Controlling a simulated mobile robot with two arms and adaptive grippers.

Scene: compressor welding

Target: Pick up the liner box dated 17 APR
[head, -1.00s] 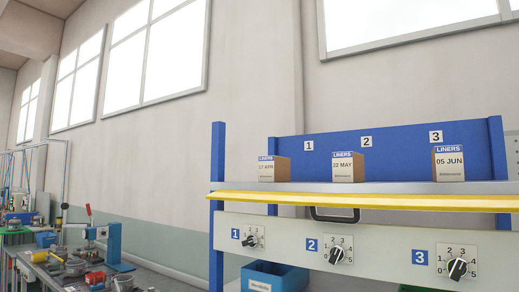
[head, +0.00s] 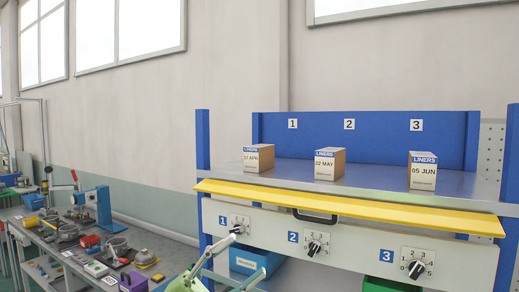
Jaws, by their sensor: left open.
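The liner box dated 17 APR (head: 258,158) stands upright on the left part of the shelf, in front of the label 1. The liner box dated 22 MAY (head: 329,164) stands in the middle, and the liner box dated 05 JUN (head: 423,171) stands to the right. My left gripper (head: 248,258), pale green and grey, shows at the bottom edge, open, with nothing seen between its fingers. It is well below the shelf and below the 17 APR box, in front of the dial panel. My right gripper is not in view.
The grey shelf (head: 380,180) has a yellow front edge (head: 340,207) and a blue back board (head: 370,137). Below it are a panel with numbered dials (head: 317,246) and a blue bin (head: 257,262). A workbench with tools (head: 75,245) stands at the left.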

